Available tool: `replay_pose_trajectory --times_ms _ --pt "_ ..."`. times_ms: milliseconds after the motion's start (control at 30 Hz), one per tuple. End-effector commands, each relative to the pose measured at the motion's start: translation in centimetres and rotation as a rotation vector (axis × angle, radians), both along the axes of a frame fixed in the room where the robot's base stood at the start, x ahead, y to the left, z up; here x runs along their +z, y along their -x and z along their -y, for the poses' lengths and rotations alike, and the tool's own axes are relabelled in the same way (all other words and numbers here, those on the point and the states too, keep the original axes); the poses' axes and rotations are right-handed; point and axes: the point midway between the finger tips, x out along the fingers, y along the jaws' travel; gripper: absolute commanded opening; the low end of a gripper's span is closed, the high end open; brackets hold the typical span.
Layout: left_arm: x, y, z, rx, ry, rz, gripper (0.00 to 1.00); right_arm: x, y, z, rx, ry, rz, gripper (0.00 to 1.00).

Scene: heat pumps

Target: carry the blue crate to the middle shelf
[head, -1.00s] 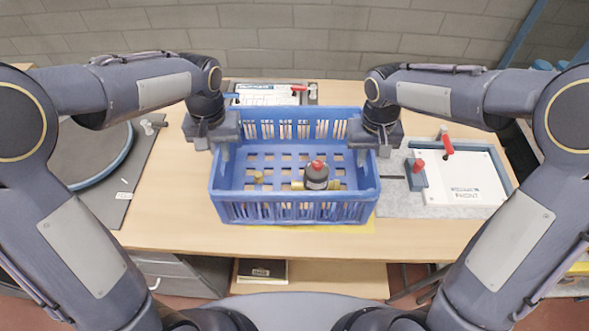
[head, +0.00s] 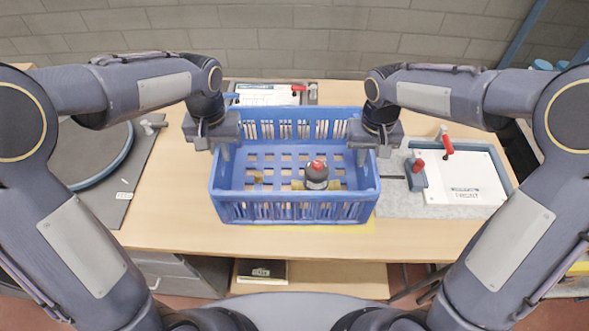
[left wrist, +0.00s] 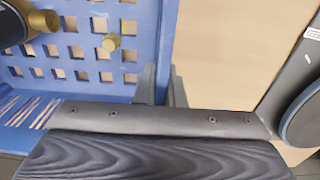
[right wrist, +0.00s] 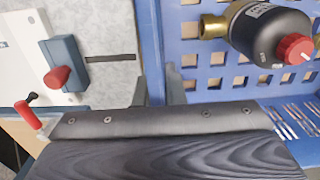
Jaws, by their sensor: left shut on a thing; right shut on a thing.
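The blue crate (head: 292,212) sits on or just over the wooden table in front of me; I cannot tell if it touches the top. In it are a dark pump with a red cap (head: 316,174) and brass fittings, and a small brass piece (head: 258,177). My left gripper (head: 225,152) is shut on the crate's left wall, which also shows in the left wrist view (left wrist: 160,45). My right gripper (head: 362,156) is shut on the right wall, also seen in the right wrist view (right wrist: 155,45). The middle shelf cannot be made out.
A white panel with red handles (head: 465,178) lies to the crate's right. A dark mat with a round ring (head: 100,165) lies at left. A lower board with a dark box (head: 262,270) is below the table's front edge.

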Motion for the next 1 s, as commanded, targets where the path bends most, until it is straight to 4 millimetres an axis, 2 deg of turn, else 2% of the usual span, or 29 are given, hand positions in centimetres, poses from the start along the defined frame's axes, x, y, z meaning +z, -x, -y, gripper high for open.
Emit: replay_pose_trajectory --times_ms 567,1000 --pt "0.8 -0.1 0.1 -0.001 0.002 0.004 0.0 0.7 -0.1 0.0 0.002 0.002 0.003 0.0" --pt "4.6 -0.1 0.1 -0.001 0.002 0.003 0.0 4.5 -0.1 0.0 0.002 0.002 0.002 0.0"
